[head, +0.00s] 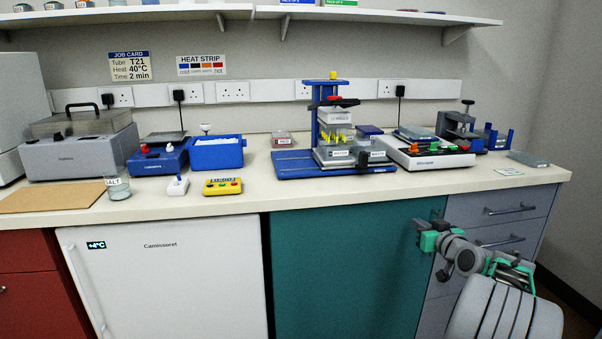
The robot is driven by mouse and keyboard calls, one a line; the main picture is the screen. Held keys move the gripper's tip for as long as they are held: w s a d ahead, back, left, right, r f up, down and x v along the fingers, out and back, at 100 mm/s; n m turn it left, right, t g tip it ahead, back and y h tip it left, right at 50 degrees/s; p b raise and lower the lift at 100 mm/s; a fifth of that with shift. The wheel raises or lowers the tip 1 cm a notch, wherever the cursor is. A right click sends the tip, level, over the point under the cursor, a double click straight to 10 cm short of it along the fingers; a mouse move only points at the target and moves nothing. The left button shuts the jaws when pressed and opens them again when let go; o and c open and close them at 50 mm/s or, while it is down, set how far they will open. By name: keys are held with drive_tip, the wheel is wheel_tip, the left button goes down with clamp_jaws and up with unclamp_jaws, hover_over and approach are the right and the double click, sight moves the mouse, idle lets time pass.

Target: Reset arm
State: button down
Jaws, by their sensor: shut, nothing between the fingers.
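My gripper (418,232) is at the lower right of the head view, at the end of my folded arm. It is in front of the teal cupboard door (340,275), below the bench edge and close to the drawers. It is shut and holds nothing. My arm reaches in from the lower right corner, with grey links and green joints. The fingertips are small and dark in this view.
The bench (250,206) carries a blue pipetting rig (334,140), a white device (428,152), a blue ice box (216,153) and a yellow timer (222,187). A grey machine (80,155) stands left. Drawer handles (510,209) stick out near my arm. The bench's front strip is mostly clear.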

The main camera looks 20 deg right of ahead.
drive_tip(key=w+a+r+g+y+p, duration=0.1)
drive_tip(key=a+r+p, duration=0.1)
drive_tip(key=a, duration=0.3)
drive_tip(key=w+a+r+n+p, duration=0.1)
drive_tip(key=w+a+r+p, duration=0.1)
drive_tip(key=a, duration=0.3)
drive_tip(key=w+a+r+g+y+p, duration=0.1)
drive_tip(key=a+r, duration=0.2)
drive_tip(key=a, duration=0.2)
drive_tip(key=shift+w+a+r+g+y+p, duration=0.1)
drive_tip(key=shift+w+r+g+y+p, duration=0.05)
drive_tip(key=shift+g+y+p, duration=0.2)
drive_tip(key=s+a+r+n+g+y+p, duration=0.1)
drive_tip(key=s+a+r+g+p, duration=0.25)
drive_tip(key=a, duration=0.55)
drive_tip(key=s+a+r+g+p, duration=0.1)
drive_tip(key=s+a+r+p, duration=0.1)
drive_tip(key=s+a+p, duration=0.35)
drive_tip(key=s+a+r+n+g+y+p, duration=0.1)
drive_tip(key=s+a+r+g+p, duration=0.3)
drive_tip(key=a, duration=0.7)
drive_tip(key=s+a+g+p, duration=0.1)
drive_tip(key=s+a+p, duration=0.5)
drive_tip(key=s, duration=0.6)
drive_tip(key=shift+s+a+f+h, duration=0.2)
drive_tip(key=shift+s+a+h, duration=0.05)
drive_tip(key=shift+s+h, duration=0.2)
